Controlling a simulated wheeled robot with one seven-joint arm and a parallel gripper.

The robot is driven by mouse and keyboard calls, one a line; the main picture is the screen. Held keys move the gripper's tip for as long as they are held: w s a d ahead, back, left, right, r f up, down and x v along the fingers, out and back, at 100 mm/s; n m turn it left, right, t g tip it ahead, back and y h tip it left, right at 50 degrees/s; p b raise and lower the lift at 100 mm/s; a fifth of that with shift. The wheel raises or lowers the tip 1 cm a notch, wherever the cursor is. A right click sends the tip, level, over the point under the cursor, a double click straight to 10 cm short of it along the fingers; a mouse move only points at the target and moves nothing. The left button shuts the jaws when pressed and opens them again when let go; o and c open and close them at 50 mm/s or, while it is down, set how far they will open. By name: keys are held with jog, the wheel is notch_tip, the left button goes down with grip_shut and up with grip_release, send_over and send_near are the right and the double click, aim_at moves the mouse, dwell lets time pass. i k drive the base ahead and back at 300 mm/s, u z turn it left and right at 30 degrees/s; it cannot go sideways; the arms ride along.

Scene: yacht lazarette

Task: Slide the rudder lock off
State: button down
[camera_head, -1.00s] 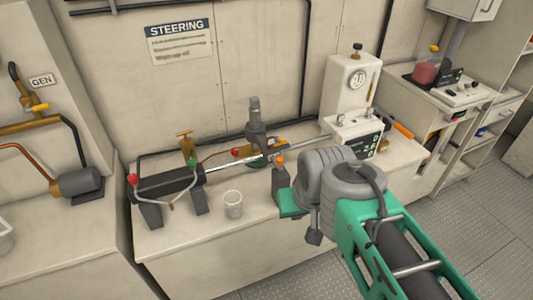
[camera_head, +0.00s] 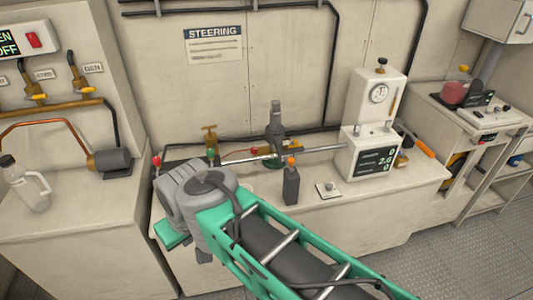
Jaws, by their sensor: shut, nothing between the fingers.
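A steel rod (camera_head: 312,151) runs across the bench from behind my arm at the left to a white gauge unit at the right. A dark grey post with an orange top (camera_head: 291,184) stands at the front of the rod. An upright grey fitting (camera_head: 275,122) rises at the rod's far side above a green base. Nothing is labelled rudder lock, and I cannot tell which part it is. My wrist covers the left end of the bench, where the black cylinder is mostly hidden.
The bench top (camera_head: 390,185) is clear along its front right. A small plate with a knob (camera_head: 328,190) lies near the post. The white gauge unit (camera_head: 372,130) stands beyond it. A white bottle (camera_head: 26,184) stands on the left counter. Pipes (camera_head: 60,115) run along the left wall.

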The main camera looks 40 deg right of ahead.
aim_at(289, 161)
jog(key=i, duration=0.95)
jog(key=z, duration=1.05)
